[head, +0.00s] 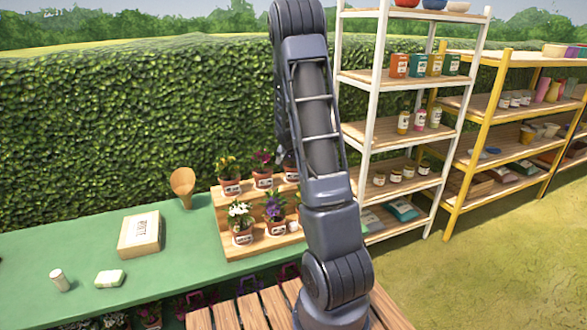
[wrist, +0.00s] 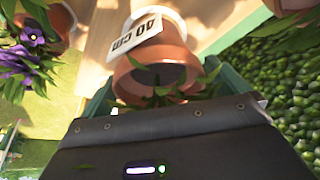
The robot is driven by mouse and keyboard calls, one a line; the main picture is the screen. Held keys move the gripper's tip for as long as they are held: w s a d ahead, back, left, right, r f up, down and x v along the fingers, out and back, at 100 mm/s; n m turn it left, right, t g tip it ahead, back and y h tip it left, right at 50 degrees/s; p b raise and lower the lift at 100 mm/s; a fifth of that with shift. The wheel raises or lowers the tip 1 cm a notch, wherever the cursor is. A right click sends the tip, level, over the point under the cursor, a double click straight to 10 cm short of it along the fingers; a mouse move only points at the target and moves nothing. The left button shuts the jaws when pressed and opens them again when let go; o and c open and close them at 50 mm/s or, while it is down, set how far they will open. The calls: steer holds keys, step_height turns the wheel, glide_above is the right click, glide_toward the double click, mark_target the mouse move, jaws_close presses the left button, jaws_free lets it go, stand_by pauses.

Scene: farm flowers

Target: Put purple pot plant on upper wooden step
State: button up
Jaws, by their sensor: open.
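The purple pot plant (head: 276,209) stands upright on the lower level of the wooden step (head: 235,253), in a labelled terracotta pot. Its purple flowers (wrist: 18,75) also show at the left of the wrist view. The upper wooden step (head: 246,190) holds a row of potted flowers. My gripper (wrist: 165,86) is open in the wrist view. A terracotta pot (wrist: 165,50) with a "40 cm" label and green leaves is between its fingers. I cannot tell whether they touch it. My arm hides the gripper and the step's right part in the head view.
A white-flowered pot (head: 240,222) stands left of the purple one. Another pot (wrist: 292,5) shows at the wrist view's upper right. The green table (head: 70,250) holds a box (head: 139,233) and small items. White shelving (head: 400,80) stands right; a hedge (head: 120,120) is behind.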

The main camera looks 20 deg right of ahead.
steer(key=v, duration=1.2)
steer(key=shift+f, duration=0.1)
steer(key=s+a+r+n+y, duration=0.1)
steer(key=s+a+r+n, duration=0.15)
steer(key=s+r, duration=0.5)
steer(key=s+a+r+n+y, duration=0.1)
steer(key=s+a+r, duration=0.35)
steer(key=s, duration=0.55)
steer(key=s+a+r+n, duration=0.1)
steer(key=s+a+n, duration=0.1)
steer(key=s, duration=0.7)
steer(key=s+a+r+n+t+y, duration=0.1)
steer(key=s+a+n, duration=0.1)
steer(key=s, duration=0.7)
steer(key=shift+a+r+n, duration=0.15)
steer(key=shift+a+n, duration=0.2)
steer(key=shift+a, duration=0.3)
